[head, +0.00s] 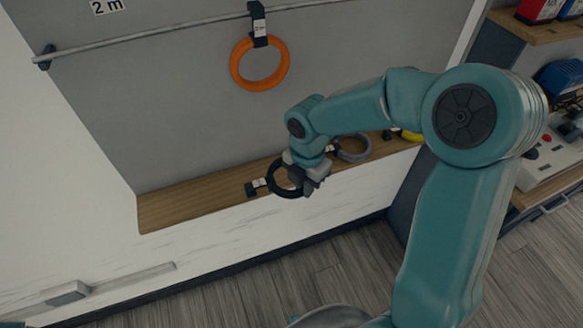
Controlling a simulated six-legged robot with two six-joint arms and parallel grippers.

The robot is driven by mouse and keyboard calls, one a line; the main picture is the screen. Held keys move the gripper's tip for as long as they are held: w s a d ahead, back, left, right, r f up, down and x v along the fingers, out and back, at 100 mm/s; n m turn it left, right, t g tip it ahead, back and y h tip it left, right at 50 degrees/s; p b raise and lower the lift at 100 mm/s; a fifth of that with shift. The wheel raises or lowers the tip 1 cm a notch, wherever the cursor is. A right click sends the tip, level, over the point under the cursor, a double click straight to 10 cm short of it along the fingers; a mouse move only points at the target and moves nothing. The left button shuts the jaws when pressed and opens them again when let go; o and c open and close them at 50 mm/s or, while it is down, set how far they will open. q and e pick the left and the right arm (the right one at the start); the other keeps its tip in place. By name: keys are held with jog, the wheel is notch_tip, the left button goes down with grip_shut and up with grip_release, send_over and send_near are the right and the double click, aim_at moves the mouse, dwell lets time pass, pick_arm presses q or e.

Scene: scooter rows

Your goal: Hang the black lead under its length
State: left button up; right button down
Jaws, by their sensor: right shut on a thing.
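The black lead (271,184) is a coiled black ring with a white-and-black tag (258,184) on its left side. My right gripper (308,178) is shut on the right side of the ring, at the front edge of the wooden ledge (190,207). I cannot tell whether the lead touches the ledge. The gripper covers part of the ring. A metal rail (150,36) runs across the grey panel above, with a "2 m" sign (107,6) over its left part. My left gripper is out of view.
An orange coiled lead (237,62) hangs from the rail by a black tagged strap. A grey coil (354,157) and a yellow one (412,136) lie on the ledge to the right. Shelves with boxes (541,10) stand at the right. The rail's left part is bare.

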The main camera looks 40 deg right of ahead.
jog(key=w, duration=0.2)
jog(key=w+d+f+p, duration=0.1)
jog(key=w, duration=0.2)
jog(key=w+d+f+p, duration=0.1)
jog(key=w, duration=0.2)
jog(key=shift+w, duration=0.15)
jog(key=shift+f+p, duration=0.35)
jog(key=shift+f, duration=0.35)
jog(key=f, duration=0.1)
jog(key=f+p, duration=0.1)
jog(key=shift+w+f, duration=0.2)
jog(key=shift+f, duration=0.35)
jog(key=shift+f, duration=0.3)
jog(key=c, duration=1.1)
grip_release()
jog(key=shift+c, duration=0.2)
jog(key=shift+r, duration=0.1)
